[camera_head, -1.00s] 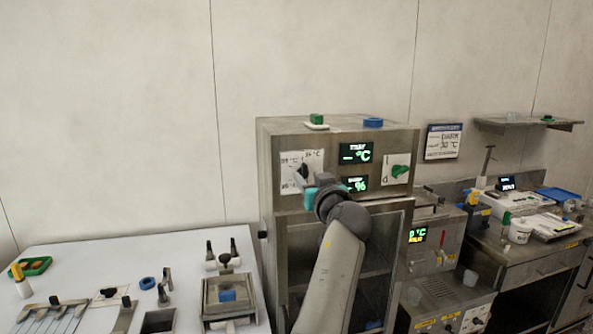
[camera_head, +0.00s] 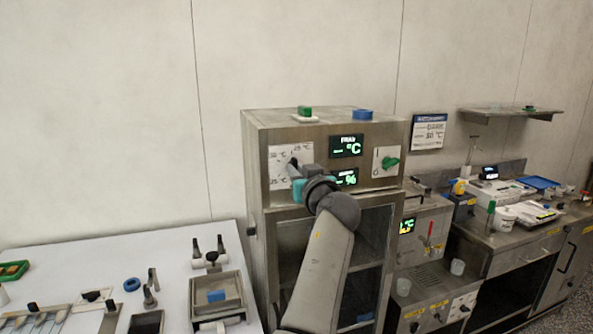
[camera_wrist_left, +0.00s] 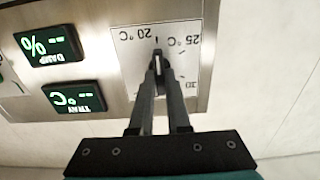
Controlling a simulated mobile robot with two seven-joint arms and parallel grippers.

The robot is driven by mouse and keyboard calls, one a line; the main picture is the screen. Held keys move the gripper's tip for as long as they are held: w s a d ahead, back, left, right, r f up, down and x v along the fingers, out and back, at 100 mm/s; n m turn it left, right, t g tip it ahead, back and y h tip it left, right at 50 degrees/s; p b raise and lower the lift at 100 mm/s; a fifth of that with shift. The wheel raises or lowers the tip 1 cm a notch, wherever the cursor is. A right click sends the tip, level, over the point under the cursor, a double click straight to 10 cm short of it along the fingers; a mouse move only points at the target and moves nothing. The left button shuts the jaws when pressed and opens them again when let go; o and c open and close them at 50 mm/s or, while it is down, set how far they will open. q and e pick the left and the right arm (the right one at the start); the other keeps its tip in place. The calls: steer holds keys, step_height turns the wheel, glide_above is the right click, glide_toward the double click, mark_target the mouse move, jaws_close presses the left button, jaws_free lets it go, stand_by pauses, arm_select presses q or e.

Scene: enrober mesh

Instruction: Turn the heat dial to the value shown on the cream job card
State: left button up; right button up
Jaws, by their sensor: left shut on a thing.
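The heat dial is a dark knob (camera_wrist_left: 157,56) on a white plate (camera_head: 277,168) at the upper left of the steel cabinet's front. In the left wrist view, which is upside down, the plate carries 20 °C, 25 °C and 30 marks. My left gripper (camera_wrist_left: 159,70) is shut on the knob, one finger on each side; it also shows at the plate in the head view (camera_head: 295,170). The knob's exact pointing is unclear. A pale card (camera_head: 429,132) with a blue header hangs on the wall to the right; its small text includes a °C value, probably 30. My right gripper is not in view.
Two green-lit displays, tray (camera_head: 346,146) and damp (camera_head: 345,177), sit right of the dial. Further right is a green switch (camera_head: 389,163). A green block (camera_head: 305,111) and a blue ring (camera_head: 362,114) rest on the cabinet top. A white table (camera_head: 170,258) stands left.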

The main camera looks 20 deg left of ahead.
arm_select(q)
steer(key=shift+m, duration=0.3)
jaws_close()
steer(key=m+p, duration=0.1)
steer(key=m, duration=0.4)
steer(key=shift+w+d+m, duration=0.1)
steer(key=shift+m, duration=0.2)
steer(key=m+p, duration=0.1)
steer(key=m, duration=0.1)
steer(key=shift+m, duration=0.3)
steer(key=m+p, duration=0.1)
steer(key=m, duration=0.2)
steer(key=shift+m+p, duration=0.3)
steer(key=shift+m, duration=0.1)
steer(key=shift+f+m+p, duration=0.15)
steer(key=shift+m+p, duration=1)
steer(key=shift+m, duration=1.6)
steer(key=shift+f+m+p, duration=0.15)
steer(key=shift+m+p, duration=0.95)
steer(key=shift+m, duration=1.65)
